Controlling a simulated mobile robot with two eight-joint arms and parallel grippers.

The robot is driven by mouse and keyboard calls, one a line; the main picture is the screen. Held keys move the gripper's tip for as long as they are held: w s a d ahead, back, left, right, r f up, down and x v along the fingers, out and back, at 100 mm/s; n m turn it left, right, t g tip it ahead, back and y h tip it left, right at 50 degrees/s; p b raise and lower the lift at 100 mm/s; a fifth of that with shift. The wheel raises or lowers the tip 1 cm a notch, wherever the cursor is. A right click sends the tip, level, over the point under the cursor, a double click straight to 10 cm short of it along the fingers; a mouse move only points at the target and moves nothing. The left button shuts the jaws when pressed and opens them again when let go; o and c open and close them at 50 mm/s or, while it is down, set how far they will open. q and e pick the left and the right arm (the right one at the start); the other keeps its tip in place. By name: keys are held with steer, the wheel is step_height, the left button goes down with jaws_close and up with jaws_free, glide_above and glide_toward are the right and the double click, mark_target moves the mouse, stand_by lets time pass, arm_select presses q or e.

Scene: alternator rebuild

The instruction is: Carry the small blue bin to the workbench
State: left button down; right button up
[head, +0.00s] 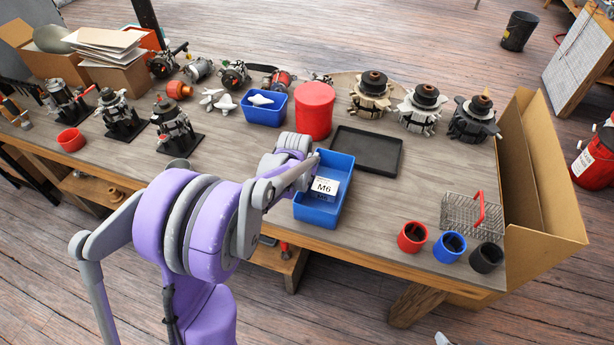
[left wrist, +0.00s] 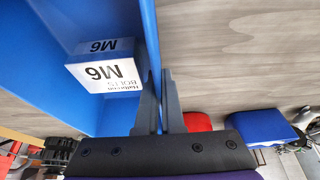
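A blue bin (head: 337,165) is at the front edge of the workbench (head: 385,225), with a white box marked M6 (head: 324,187) in it. In the left wrist view the bin's blue wall (left wrist: 149,35) runs between the two dark fingers of my left gripper (left wrist: 160,85), which look closed on it. The white M6 box (left wrist: 103,70) shows beside them. In the head view my purple left arm reaches the bin's left side, and its wrist hides the gripper (head: 312,165). I cannot tell whether the bin's underside touches the bench. My right gripper is out of view.
A second blue bin (head: 264,110) with white parts and a red canister (head: 315,108) stand behind. A black tray (head: 366,150) lies to the right. Red, blue and black cups (head: 449,246), a wire basket (head: 470,215) and an open carton (head: 540,180) are farther right.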

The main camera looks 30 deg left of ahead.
arm_select(q)
steer(key=c, duration=1)
jaws_free()
steer(key=shift+c, duration=0.2)
steer(key=shift+s+r, duration=0.1)
steer(key=shift+r, duration=0.25)
steer(key=p+v, duration=0.1)
steer(key=v, duration=1)
steer(key=shift+s, duration=0.15)
steer(key=s+d+f+m, duration=0.1)
steer(key=s+d, duration=0.6)
steer(key=s, duration=0.3)
steer(key=s+d+f+m+t+h, duration=0.1)
steer(key=s+d+f, duration=0.1)
steer(key=s+d, duration=0.6)
steer(key=shift+s+m, duration=0.4)
steer(key=shift+s, duration=0.55)
